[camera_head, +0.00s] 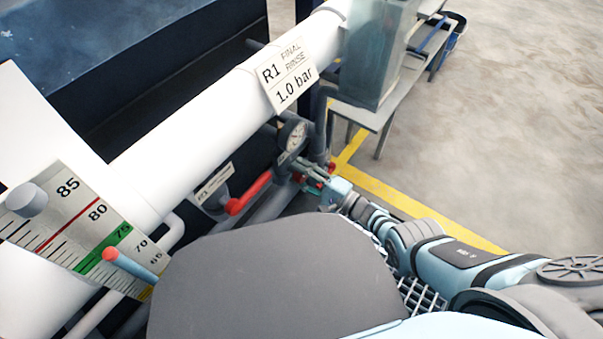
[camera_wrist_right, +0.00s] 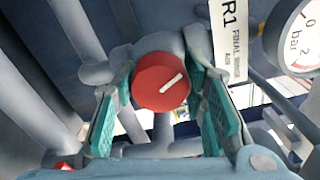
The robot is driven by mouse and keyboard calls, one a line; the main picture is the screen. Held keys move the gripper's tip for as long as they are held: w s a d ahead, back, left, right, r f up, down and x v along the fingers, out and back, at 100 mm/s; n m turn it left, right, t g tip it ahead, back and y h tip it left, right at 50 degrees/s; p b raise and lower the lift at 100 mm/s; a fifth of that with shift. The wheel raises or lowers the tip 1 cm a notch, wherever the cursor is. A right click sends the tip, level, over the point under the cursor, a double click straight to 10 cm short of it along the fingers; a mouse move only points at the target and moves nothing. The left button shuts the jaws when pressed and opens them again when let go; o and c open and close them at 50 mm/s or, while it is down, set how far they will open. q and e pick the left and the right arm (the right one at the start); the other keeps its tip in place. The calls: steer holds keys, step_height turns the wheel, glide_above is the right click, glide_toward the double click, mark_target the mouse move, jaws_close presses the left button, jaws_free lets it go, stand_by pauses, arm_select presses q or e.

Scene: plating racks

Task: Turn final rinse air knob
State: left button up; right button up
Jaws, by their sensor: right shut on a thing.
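The final rinse air knob (camera_wrist_right: 160,84) is a round red knob with a white pointer line, in the middle of the right wrist view. Its line points to the upper right. The teal fingers of my right gripper (camera_wrist_right: 160,100) sit on its left and right sides, shut on it. In the head view my right gripper (camera_head: 312,178) is small, at the pipework below the pressure gauge (camera_head: 291,135). The knob is hard to make out there. A label reading R1 FINAL RINSE AIR (camera_wrist_right: 231,40) hangs right of the knob in the wrist view. My left gripper is not in view.
A red lever handle (camera_head: 248,194) lies left of my right gripper. A thick white pipe (camera_head: 190,115) with an R1 FINAL RINSE 1.0 bar sign (camera_head: 287,78) runs above. A grey bench (camera_head: 368,116) stands behind. Open floor (camera_head: 500,130) lies to the right.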

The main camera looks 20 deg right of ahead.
steer(key=m, duration=0.2)
steer(key=shift+m, duration=0.4)
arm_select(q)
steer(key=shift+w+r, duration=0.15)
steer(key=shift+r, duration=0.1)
arm_select(e)
steer(key=shift+m, duration=1.2)
steer(key=o, duration=1.2)
steer(key=shift+c, duration=0.2)
